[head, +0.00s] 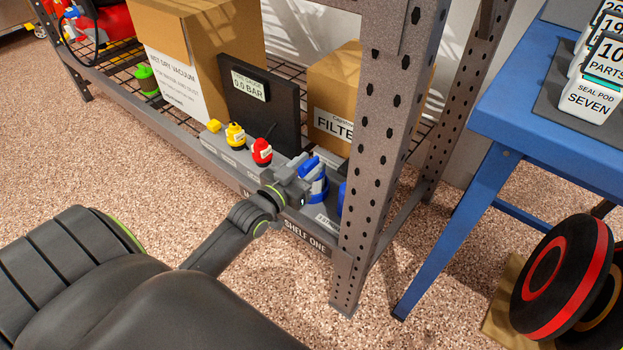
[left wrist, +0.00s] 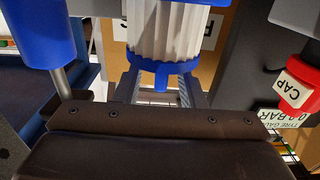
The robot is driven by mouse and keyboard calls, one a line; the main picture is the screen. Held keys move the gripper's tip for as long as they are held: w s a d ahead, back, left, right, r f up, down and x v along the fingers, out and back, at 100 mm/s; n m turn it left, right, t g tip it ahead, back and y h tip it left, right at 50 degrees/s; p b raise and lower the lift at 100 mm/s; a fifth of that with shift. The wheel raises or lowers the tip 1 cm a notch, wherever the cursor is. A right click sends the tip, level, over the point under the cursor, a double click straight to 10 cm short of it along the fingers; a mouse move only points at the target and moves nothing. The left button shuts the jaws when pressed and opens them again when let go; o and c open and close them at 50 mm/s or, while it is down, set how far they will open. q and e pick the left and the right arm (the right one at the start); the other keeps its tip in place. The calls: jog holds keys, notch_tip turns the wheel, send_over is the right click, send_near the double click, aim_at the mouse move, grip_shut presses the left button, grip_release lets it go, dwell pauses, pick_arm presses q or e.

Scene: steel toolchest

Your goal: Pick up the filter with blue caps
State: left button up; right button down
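The filter with blue caps (left wrist: 168,30) stands close in front of my left gripper in the left wrist view. It has a white pleated body and a blue end cap (left wrist: 162,72). In the head view, its blue parts (head: 318,188) show at the shelf's front, partly hidden by my left gripper (head: 302,172). The two fingers (left wrist: 160,92) reach toward the blue cap, one on each side, with a gap between them. I cannot tell whether they touch it. My right gripper is not in view.
A blue-topped part (left wrist: 40,30) with a metal stem is beside the filter. Red (head: 262,152) and yellow (head: 235,136) capped items stand left of it on the shelf. A steel post (head: 375,150) rises close on the right. Boxes (head: 330,95) stand behind.

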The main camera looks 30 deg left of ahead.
aim_at(317, 157)
pick_arm(q)
jog(key=w, duration=0.3)
jog(key=shift+w+d+b, duration=0.1)
jog(key=shift+w+b, duration=0.05)
jog(key=shift+b, duration=0.2)
grip_shut()
